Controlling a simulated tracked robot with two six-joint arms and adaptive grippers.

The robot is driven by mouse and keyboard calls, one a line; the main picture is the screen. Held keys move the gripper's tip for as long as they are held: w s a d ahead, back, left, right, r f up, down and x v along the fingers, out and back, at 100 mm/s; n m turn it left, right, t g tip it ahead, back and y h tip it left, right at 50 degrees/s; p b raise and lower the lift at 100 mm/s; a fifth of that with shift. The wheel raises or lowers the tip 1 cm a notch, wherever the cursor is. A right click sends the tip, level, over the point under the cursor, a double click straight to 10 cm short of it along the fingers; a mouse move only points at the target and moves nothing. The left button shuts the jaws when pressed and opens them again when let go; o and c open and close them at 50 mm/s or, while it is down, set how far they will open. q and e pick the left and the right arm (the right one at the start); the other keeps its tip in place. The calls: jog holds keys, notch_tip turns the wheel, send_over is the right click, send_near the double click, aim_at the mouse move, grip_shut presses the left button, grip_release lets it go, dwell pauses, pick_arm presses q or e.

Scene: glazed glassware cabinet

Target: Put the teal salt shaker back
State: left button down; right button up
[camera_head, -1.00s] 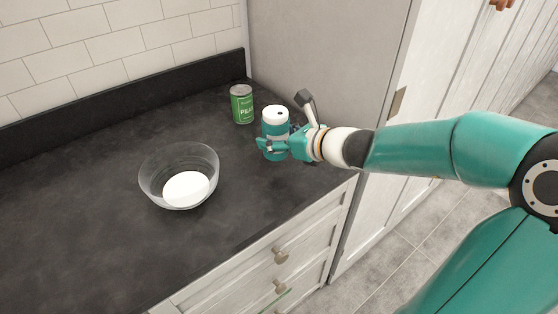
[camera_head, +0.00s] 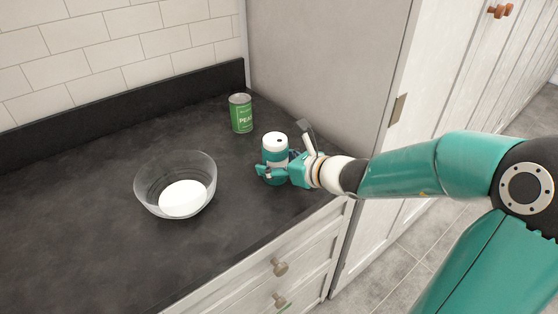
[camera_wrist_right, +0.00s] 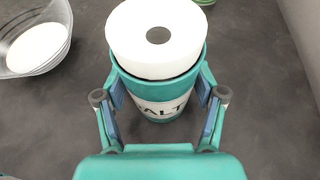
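The teal salt shaker (camera_head: 274,151) has a white top with a dark hole and stands upright at the right part of the dark counter. In the right wrist view the salt shaker (camera_wrist_right: 155,88) shows a white label with "ALT" readable. My right gripper (camera_head: 270,174) is around its body, and in the wrist view both fingers (camera_wrist_right: 160,105) lie against its sides. Whether its base touches the counter is hard to tell. My left gripper is not in view.
A glass bowl (camera_head: 148,190) with white contents stands on the counter (camera_head: 80,240) to the left. A green can of peas (camera_head: 241,115) stands behind the shaker. A tall pale cabinet side (camera_head: 320,65) rises behind and to the right. The counter's left part is clear.

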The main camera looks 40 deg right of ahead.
jog(key=shift+o, duration=0.6)
jog(key=shift+r, duration=0.1)
jog(key=shift+s+r, duration=0.15)
jog(key=shift+s, duration=0.05)
jog(key=p+v, duration=0.2)
jog(key=v, duration=0.9)
jog(key=shift+s+p, duration=0.15)
jog(key=shift+p, duration=0.15)
jog(key=shift+s+r, duration=0.1)
